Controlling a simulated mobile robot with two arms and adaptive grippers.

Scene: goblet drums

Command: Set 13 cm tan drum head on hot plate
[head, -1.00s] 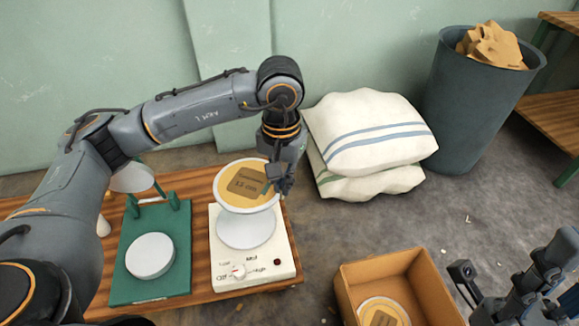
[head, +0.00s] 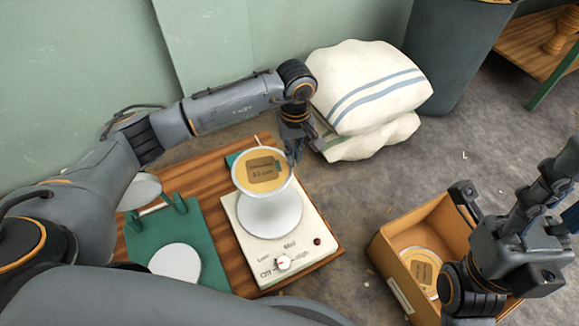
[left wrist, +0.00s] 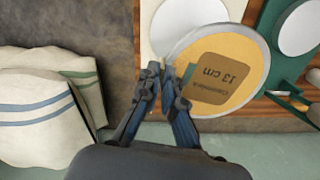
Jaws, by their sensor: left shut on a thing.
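The tan drum head (head: 262,176), a pale-rimmed disc with a brown label, is held at its right rim by my left gripper (head: 293,158). The gripper also shows shut on the rim there (left wrist: 166,78). The drum head overlaps the far part of the hot plate's round white top (head: 270,216) and seems raised above it. The hot plate's cream body (head: 310,222) has a dial at its front.
The cardboard box (head: 384,262) on the floor holds another tan drum head (head: 421,270). A green stand (head: 205,238) with a white disc (head: 175,263) is left of the hot plate on the wooden board (head: 222,268). Striped sacks (head: 368,88) lie behind, beside a dark bin (head: 455,55).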

